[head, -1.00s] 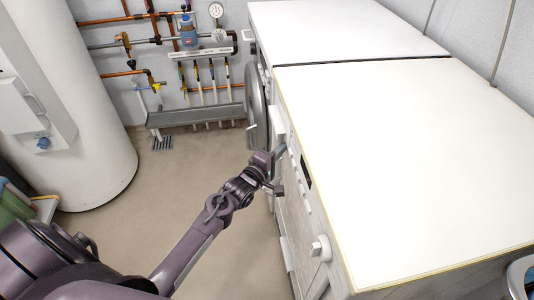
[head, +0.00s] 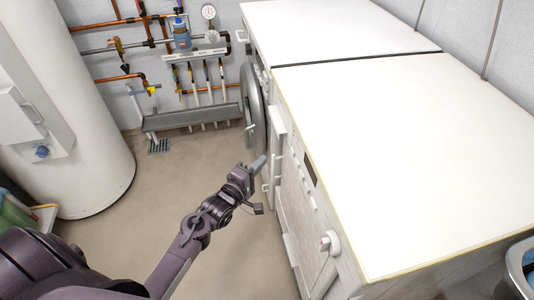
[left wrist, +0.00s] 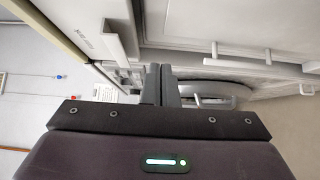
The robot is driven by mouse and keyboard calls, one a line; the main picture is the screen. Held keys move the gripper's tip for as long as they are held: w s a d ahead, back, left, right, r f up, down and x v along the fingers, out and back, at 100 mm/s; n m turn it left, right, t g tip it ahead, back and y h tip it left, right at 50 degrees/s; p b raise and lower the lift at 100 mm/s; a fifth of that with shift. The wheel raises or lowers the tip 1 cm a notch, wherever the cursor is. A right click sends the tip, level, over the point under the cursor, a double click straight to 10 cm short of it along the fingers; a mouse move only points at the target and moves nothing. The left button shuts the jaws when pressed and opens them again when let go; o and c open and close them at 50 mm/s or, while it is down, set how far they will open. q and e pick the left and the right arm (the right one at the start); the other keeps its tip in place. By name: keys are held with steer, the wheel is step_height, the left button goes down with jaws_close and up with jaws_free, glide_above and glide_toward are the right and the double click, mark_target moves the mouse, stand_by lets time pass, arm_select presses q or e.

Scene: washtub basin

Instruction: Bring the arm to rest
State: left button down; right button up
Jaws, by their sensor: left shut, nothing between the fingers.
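My left gripper (head: 259,166) is over the floor, in front of the nearer white-topped machine, a little left of its front panel in the head view. It is shut and empty, pointing up and to the right. In the left wrist view its two dark fingers (left wrist: 160,86) are together, with the machine fronts beyond them. My left arm comes in from the lower left of the head view. My right gripper is not in either view.
The nearer machine (head: 400,160) and the farther machine (head: 335,28) stand side by side on the right. A round grey door (head: 254,120) stands open on the farther one. A white tank (head: 75,110) stands left. Bare floor (head: 130,220) lies between. Pipes line the back wall.

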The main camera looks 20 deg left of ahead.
arm_select(q)
steer(key=shift+s+a, duration=0.25)
steer(key=shift+s, duration=0.85)
steer(key=shift+s+a, duration=0.25)
steer(key=shift+s, duration=0.8)
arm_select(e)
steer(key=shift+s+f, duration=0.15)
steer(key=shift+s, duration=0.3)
